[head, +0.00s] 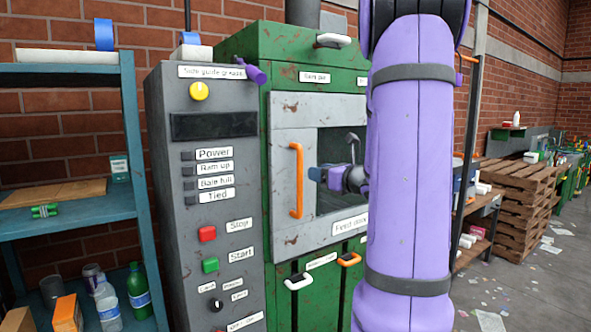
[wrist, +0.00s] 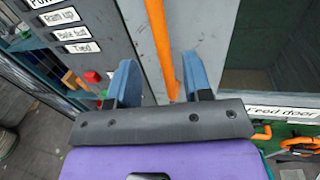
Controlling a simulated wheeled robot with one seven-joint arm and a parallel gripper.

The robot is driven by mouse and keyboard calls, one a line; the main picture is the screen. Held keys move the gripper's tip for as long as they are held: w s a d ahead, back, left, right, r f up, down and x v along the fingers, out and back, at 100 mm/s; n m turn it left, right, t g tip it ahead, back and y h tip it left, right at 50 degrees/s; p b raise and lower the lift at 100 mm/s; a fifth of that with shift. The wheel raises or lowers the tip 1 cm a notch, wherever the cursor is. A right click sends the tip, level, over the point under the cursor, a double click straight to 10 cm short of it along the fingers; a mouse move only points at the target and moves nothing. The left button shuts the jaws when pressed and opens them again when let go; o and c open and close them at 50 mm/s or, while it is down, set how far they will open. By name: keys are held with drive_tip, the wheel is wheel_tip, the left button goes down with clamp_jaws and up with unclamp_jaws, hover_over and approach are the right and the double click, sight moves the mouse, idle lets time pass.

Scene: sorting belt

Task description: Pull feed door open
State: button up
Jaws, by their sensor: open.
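The feed door (head: 296,112) is a worn grey panel with a window on the front of the green machine. It appears shut, flush with its surround. Its upright orange handle (head: 297,181) is on the door's left side, and a "Feed door" label (head: 350,226) is at lower right. My gripper (head: 316,174) has blue fingers and shows just right of the handle. In the wrist view my gripper (wrist: 160,72) is open and empty, and the orange handle (wrist: 160,40) runs between its two fingers. I cannot tell whether they touch it. My purple arm hides the machine's right side.
A grey control panel (head: 205,280) with buttons stands left of the door. A blue shelf (head: 133,170) with bottles is further left. Orange and white latches (head: 349,260) are below the door. Pallets (head: 515,195) stand at right, beside open floor with scraps.

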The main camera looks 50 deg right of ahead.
drive_tip(key=w, duration=0.8)
drive_tip(key=shift+w+d, duration=0.15)
drive_tip(key=shift+c, duration=0.3)
clamp_jaws()
